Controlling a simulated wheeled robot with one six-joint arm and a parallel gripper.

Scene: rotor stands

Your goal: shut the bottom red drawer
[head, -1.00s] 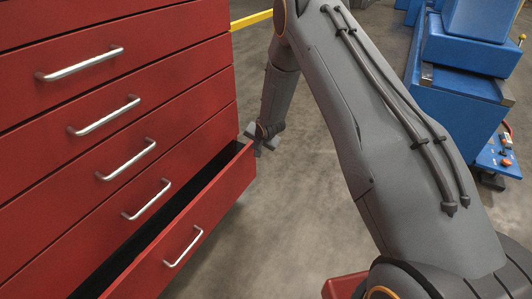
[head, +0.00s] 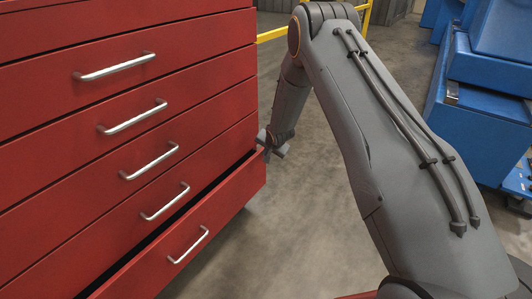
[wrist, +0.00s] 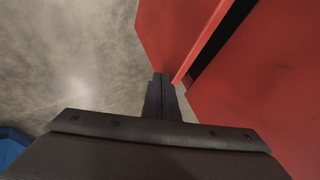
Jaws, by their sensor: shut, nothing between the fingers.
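The bottom red drawer (head: 232,205) is slightly open in the head view. A dark gap runs along its top edge, and its silver handle (head: 189,245) faces me. My gripper (head: 270,148) is at the far right end of the drawer, close to its front corner. In the wrist view my gripper (wrist: 162,84) is shut and empty, with its tips against or just beside the drawer's edge (wrist: 196,50). I cannot tell for certain whether they touch. A black gap shows between the drawer and the red cabinet body (wrist: 245,90).
The red cabinet's upper drawers (head: 120,85) are closed, each with a silver handle. A blue machine (head: 485,105) stands at the right. A yellow rail (head: 272,34) is behind. The grey floor (head: 305,190) between cabinet and my arm is clear.

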